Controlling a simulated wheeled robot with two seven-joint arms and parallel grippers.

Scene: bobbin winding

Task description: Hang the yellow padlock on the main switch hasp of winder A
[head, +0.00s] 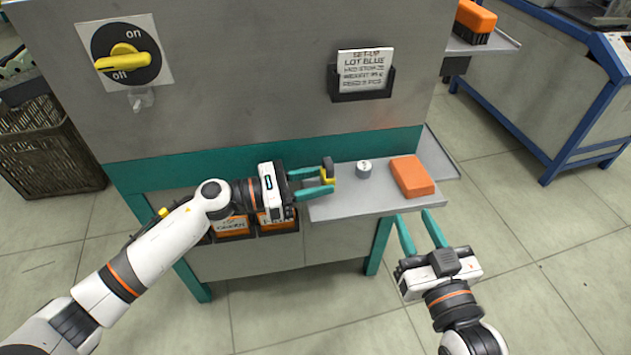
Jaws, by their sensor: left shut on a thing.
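The yellow padlock (329,175), with a dark upper part, is between the teal fingertips of my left gripper (318,182), which is shut on it. It is over the left part of the grey shelf; I cannot tell whether it touches the shelf. The main switch (122,57) is a yellow handle on a black disc with "on" and "off" marks, at the upper left of the grey cabinet. A small pale metal piece (141,98), seemingly the hasp, sticks out just below the switch, well left of the padlock. My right gripper (421,230) is open and empty before the shelf.
A card holder (362,84) is on the cabinet. A wicker basket (45,150) stands at left.

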